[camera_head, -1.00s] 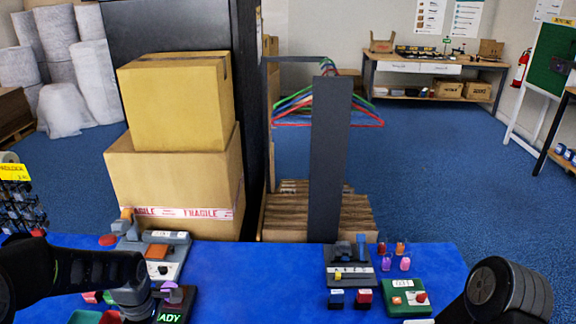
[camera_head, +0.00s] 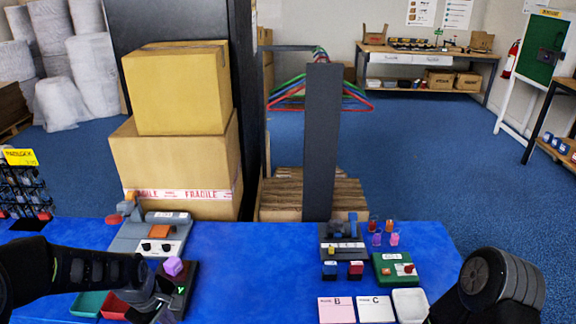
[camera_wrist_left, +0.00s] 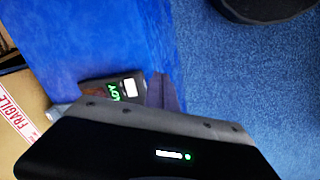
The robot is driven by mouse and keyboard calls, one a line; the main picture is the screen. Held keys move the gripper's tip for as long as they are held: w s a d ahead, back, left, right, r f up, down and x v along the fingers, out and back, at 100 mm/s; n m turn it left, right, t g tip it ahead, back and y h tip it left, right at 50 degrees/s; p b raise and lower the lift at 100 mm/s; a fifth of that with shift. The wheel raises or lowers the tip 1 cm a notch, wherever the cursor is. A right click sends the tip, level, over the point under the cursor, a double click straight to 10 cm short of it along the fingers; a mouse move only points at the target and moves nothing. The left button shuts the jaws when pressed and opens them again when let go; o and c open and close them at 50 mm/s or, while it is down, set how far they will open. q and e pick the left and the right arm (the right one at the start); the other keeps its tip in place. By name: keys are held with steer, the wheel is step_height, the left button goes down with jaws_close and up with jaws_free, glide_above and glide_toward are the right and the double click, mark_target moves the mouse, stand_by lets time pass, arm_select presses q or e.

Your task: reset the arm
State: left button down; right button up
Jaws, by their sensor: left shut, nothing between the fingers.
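My left arm comes in from the left in the head view. Its gripper (camera_head: 150,306) is low over the front left of the blue table (camera_head: 260,275), shut and empty. In the left wrist view the shut fingers (camera_wrist_left: 164,92) point toward the blue surface, beyond the dark gripper body. A dark device with a green display (camera_head: 181,290) is beside the gripper; it also shows in the left wrist view (camera_wrist_left: 113,88). A purple block (camera_head: 173,266) is at this device, apart from the fingers. A black link of my right arm shows at the lower right; its gripper is out of view.
Red (camera_head: 114,305) and green (camera_head: 88,304) trays lie by the left gripper. A grey station (camera_head: 150,233) stands behind it. Stacked cartons (camera_head: 175,165) and a dark post (camera_head: 320,140) stand beyond the table. Small stations and cards (camera_head: 376,309) occupy the right; the table's middle is clear.

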arm_select(q)
steer(key=s+d+f+m+t+h, duration=0.1)
steer(key=s+d+f+m+h, duration=0.1)
steer(key=d+f+m, duration=0.85)
steer(key=s+d+f+g+h, duration=0.1)
steer(key=s+d+f, duration=0.4)
steer(key=s, duration=0.3)
steer(key=s+d+f+g, duration=0.1)
steer(key=s+d+f, duration=0.4)
steer(key=s+d, duration=0.2)
steer(key=shift+s+m+g+h, duration=0.35)
steer(key=shift+s+g+h, duration=0.05)
steer(key=shift+s, duration=0.65)
